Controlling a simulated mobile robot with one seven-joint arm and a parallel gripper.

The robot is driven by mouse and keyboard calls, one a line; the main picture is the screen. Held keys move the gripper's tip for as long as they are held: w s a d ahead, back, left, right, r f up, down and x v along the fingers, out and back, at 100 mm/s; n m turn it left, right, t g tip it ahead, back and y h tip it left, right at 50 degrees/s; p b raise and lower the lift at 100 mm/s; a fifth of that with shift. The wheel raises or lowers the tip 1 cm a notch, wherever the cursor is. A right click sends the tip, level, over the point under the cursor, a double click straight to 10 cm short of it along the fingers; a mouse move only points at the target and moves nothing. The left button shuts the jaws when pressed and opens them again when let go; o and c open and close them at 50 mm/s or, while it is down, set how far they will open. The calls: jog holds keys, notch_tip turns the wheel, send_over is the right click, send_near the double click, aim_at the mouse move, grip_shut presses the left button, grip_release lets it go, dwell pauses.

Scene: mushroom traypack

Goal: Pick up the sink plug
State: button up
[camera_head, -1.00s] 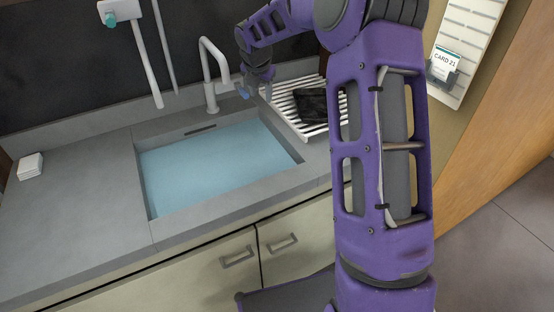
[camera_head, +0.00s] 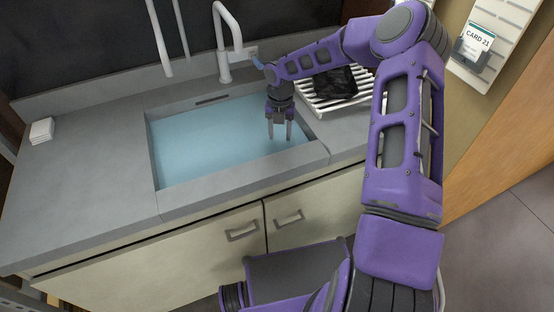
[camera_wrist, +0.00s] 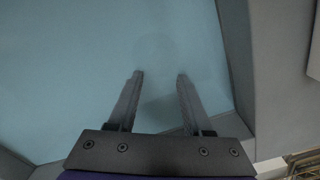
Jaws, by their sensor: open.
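My gripper (camera_head: 279,136) points down over the right part of the sink (camera_head: 150,165), which holds blue water (camera_head: 205,145). Its two fingers are apart with nothing between them; they also show in the wrist view (camera_wrist: 160,76). I cannot make out the sink plug clearly. A faint round shape (camera_wrist: 156,47) shows through the water just beyond the fingertips in the wrist view; I cannot tell whether it is the plug.
A white faucet (camera_head: 224,50) stands behind the sink. A white slatted rack (camera_head: 318,104) with a black item (camera_head: 335,83) lies right of it. A small white stack (camera_head: 41,130) sits far left. The left counter (camera_head: 90,185) is mostly clear.

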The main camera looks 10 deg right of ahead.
aim_at(277, 150)
jog(key=shift+a+f, duration=0.25)
jog(key=shift+f, duration=1.45)
jog(key=shift+a+f, duration=0.2)
jog(key=shift+f, duration=1.5)
grip_shut()
